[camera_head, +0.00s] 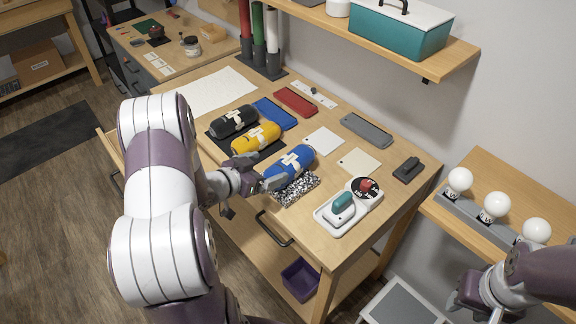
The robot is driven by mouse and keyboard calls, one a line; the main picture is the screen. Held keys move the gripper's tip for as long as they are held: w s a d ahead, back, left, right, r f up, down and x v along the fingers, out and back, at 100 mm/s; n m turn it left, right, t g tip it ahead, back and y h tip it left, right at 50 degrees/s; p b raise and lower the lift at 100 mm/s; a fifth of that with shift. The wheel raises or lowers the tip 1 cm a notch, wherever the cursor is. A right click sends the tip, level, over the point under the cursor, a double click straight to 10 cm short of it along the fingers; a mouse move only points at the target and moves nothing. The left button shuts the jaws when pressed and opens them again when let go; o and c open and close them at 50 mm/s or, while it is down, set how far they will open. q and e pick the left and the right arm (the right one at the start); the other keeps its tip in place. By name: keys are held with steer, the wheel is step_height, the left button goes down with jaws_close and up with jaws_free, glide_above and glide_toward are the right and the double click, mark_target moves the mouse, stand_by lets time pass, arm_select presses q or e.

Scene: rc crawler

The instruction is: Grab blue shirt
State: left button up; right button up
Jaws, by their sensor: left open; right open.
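The blue shirt (297,158) looks like a rolled blue bundle with a white cross-shaped strap. It lies on the workbench, partly over a black-and-white speckled pad (299,190). My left gripper (262,172) is open at the left end of the blue bundle. Its fingers are very close to that end; I cannot tell whether they touch it. My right gripper (474,300) is at the lower right, away from the bench, with nothing seen in it; its fingertips are hard to make out.
A yellow roll (256,137) and a black roll (233,121) lie beyond the blue one. A white tray (335,222) with a teal-topped item is to its right. White bulbs (494,206) stand on the right shelf. A teal toolbox (402,29) sits above.

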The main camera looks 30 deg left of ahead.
mark_target(287, 162)
arm_select(q)
steer(key=x, duration=0.7)
steer(key=shift+w+d+f+p, duration=0.1)
steer(key=shift+w+d+p, duration=0.15)
steer(key=shift+d+p, duration=0.15)
steer(key=c, duration=1.1)
steer(key=shift+r, duration=0.2)
steer(key=shift+c, duration=0.2)
